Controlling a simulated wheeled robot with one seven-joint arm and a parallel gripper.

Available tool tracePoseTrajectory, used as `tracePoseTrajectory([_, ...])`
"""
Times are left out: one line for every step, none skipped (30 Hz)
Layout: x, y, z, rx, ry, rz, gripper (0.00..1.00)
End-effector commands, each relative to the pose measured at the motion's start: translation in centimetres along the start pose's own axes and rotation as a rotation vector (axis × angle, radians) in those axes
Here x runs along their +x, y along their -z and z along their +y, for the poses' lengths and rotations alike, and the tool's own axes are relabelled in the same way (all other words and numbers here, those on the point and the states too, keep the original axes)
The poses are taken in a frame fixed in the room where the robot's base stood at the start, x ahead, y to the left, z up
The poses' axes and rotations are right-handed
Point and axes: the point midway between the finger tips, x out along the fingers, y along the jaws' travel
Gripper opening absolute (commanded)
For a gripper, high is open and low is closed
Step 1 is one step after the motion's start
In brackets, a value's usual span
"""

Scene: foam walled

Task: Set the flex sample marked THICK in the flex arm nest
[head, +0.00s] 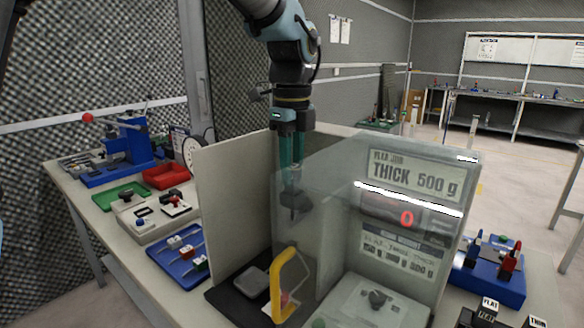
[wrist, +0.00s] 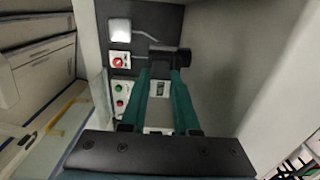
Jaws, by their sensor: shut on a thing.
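My gripper (head: 291,178) reaches down into the walled booth, seen through its clear front panel. It is shut on a dark block (head: 295,204), held above the booth floor. In the wrist view, the green fingers (wrist: 165,78) close at the dark block (wrist: 170,58); I cannot read a mark on it. A small white label (wrist: 160,88) shows between the fingers; I cannot tell what bears it. A grey bar beside the block runs toward a white pad (wrist: 120,31). The flex arm nest is not clearly made out. The clear panel (head: 420,185) reads THICK 500 g.
A yellow handle (head: 289,285) is on the clear panel. A pale wall (head: 232,210) bounds the booth at left. Left lie a blue tray (head: 178,262) with samples and a red bin (head: 166,176). Right stand a blue fixture (head: 489,270) and black blocks labelled FLAT (head: 489,305).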

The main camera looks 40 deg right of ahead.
Motion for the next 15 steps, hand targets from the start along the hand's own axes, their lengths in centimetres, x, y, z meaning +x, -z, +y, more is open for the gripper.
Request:
tracePoseTrajectory([0.2,0.0,0.0,0.0,0.0,0.0,0.0])
tracePoseTrajectory([0.3,0.0,0.0,0.0,0.0,0.0,0.0])
tracePoseTrajectory([0.4,0.0,0.0,0.0,0.0,0.0,0.0])
tracePoseTrajectory([0.5,0.0,0.0,0.0,0.0,0.0,0.0])
tracePoseTrajectory([0.5,0.0,0.0,0.0,0.0,0.0,0.0])
tracePoseTrajectory([0.6,0.0,0.0,0.0,-0.001,0.0,0.0])
tracePoseTrajectory([0.7,0.0,0.0,0.0,-0.001,0.0,0.0])
tracePoseTrajectory([0.8,0.0,0.0,0.0,-0.001,0.0,0.0])
tracePoseTrajectory([0.9,0.0,0.0,0.0,-0.001,0.0,0.0])
tracePoseTrajectory([0.9,0.0,0.0,0.0,-0.001,0.0,0.0])
tracePoseTrajectory([1.0,0.0,0.0,0.0,0.0,0.0,0.0])
tracePoseTrajectory([1.1,0.0,0.0,0.0,0.0,0.0,0.0])
tracePoseTrajectory([1.2,0.0,0.0,0.0,0.0,0.0,0.0])
tracePoseTrajectory([1.2,0.0,0.0,0.0,0.0,0.0,0.0])
tracePoseTrajectory([1.3,0.0,0.0,0.0,0.0,0.0,0.0])
